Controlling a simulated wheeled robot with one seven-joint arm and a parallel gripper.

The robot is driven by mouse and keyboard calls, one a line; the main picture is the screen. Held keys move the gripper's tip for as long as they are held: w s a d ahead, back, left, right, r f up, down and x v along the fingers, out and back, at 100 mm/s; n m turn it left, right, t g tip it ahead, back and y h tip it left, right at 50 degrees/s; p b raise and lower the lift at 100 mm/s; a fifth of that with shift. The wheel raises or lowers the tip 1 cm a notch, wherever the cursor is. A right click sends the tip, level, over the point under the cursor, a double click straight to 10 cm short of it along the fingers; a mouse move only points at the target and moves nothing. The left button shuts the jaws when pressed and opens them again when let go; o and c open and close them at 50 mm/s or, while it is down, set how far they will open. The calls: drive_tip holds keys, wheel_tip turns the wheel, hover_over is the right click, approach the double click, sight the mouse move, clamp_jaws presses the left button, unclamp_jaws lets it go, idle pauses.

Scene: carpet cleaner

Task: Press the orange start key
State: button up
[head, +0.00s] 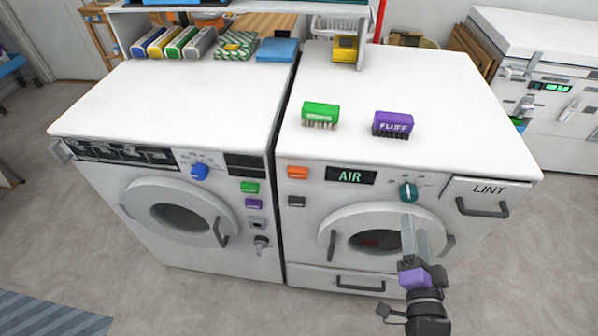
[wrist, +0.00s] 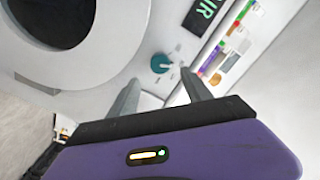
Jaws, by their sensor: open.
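The orange start key (head: 297,172) is on the upper left of the right machine's front panel, left of the display reading AIR (head: 350,175). My gripper (head: 416,222) is open and empty in front of the right machine (head: 480,95), just below the teal knob (head: 408,191) and well to the right of the orange key. In the wrist view the two grey fingers of my gripper (wrist: 158,90) are spread, with the teal knob (wrist: 161,63) beyond and between them. I cannot make out the orange key in the wrist view.
A dark key (head: 296,201) sits below the orange one. The round door (head: 385,240) and the LINT drawer handle (head: 482,208) stick out near my gripper. A green brush (head: 320,114) and a purple FLUFF brush (head: 393,123) stand on top. The left machine (head: 165,110) stands alongside.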

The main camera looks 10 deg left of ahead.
clamp_jaws()
idle(1.5)
